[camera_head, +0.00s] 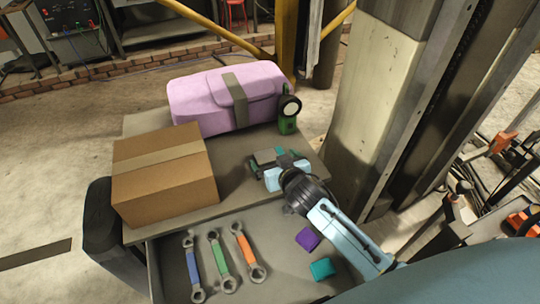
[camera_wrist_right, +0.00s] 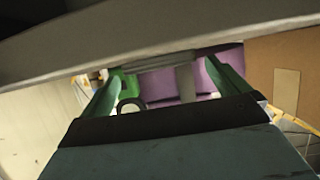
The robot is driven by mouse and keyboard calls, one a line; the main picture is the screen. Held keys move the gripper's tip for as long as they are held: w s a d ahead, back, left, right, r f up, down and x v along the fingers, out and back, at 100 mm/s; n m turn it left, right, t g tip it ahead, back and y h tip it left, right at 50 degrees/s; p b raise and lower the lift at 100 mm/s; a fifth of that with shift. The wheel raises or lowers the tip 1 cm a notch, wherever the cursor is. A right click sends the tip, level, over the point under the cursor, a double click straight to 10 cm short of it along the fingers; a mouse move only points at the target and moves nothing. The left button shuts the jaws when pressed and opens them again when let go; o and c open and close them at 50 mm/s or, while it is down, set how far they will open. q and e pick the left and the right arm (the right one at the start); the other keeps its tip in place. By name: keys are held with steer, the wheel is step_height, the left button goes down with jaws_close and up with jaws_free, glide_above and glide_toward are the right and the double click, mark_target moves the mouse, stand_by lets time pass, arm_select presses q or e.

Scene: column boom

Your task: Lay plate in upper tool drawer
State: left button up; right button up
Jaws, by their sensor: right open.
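A small flat grey piece (camera_head: 265,157), which may be the plate, shows at the fingers of my right gripper (camera_head: 278,160) in the head view. That gripper is open, over the grey worktop behind the drawer. A grey bar (camera_wrist_right: 168,62) shows between its green fingers in the wrist view; I cannot tell whether it touches them. The upper tool drawer (camera_head: 172,268) is pulled open at the front of the cabinet. Several wrenches, a purple block (camera_head: 307,238) and a teal block (camera_head: 321,269) lie in it. My left gripper is not in view.
A cardboard box (camera_head: 165,175) stands on the worktop's left. A pink bag (camera_head: 205,100) lies at its back, with a green flashlight (camera_head: 288,115) at the bag's right end. A thick column (camera_head: 365,110) rises right of the cabinet. My right forearm crosses the drawer's right side.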

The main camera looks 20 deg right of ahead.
steer(key=shift+x, duration=0.85)
steer(key=shift+s, duration=0.1)
steer(key=shift+r, duration=0.15)
steer(key=c, duration=1.4)
step_height(320, 180, up, 10)
steer(key=p, duration=0.1)
steer(key=s+a+f+b, duration=0.2)
steer(key=s+a+b, duration=0.1)
steer(key=s+b, duration=0.6)
steer(key=p, duration=0.2)
glide_above(273, 160)
step_height(273, 160, down, 4)
steer(key=shift+r, duration=0.2)
steer(key=shift+f, duration=2.1)
